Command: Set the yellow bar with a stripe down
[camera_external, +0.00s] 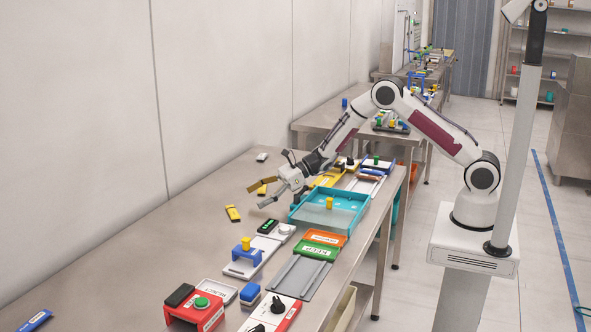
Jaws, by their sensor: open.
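My gripper (276,180) is above the left side of the near table, with its fingers spread apart. A brownish-yellow bar (260,184) shows between the fingers, seemingly above the table; I cannot tell what holds it or make out a stripe on it. A brighter yellow piece (262,190) shows just behind and below it, partly hidden. Another yellow bar (232,213) with dark marks lies on the table, left of and nearer than the gripper.
A teal tray (308,224) with a small yellow block stands right of the gripper. A black device with a green display (268,226), a blue clamp (246,255) and a red box (195,312) stand nearer. A white piece (262,157) lies behind. The table's left side is mostly clear.

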